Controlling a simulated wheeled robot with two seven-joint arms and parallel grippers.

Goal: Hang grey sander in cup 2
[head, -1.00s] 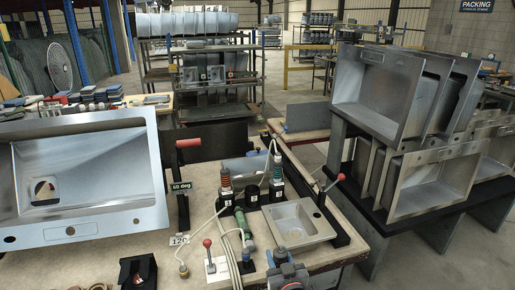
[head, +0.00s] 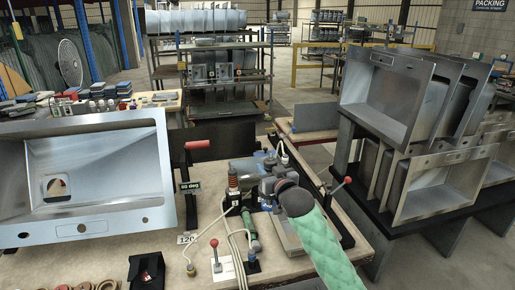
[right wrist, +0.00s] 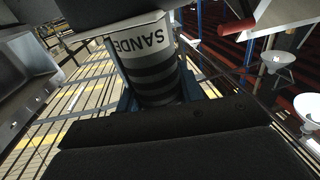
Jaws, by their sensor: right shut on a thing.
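My right gripper (head: 268,182) is over the back right of the bench, among the tool cups, with my green-sleeved arm behind it. In the right wrist view it is shut on the sander (right wrist: 155,68), a cylinder with grey and black bands and a white label reading "SANDE". In the head view the gripper and wrist mostly hide the sander and the right-hand cup area, so I cannot tell whether the sander touches a cup. A tool with red rings (head: 233,180) stands upright in the left cup. My left gripper is not in view.
A large steel sink (head: 95,170) stands tilted at the left. A green tool (head: 249,222) and a red-knobbed lever (head: 214,245) are in front of the cups. A small basin (head: 285,235) lies partly under my arm. Stacked sinks (head: 440,175) stand at the right.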

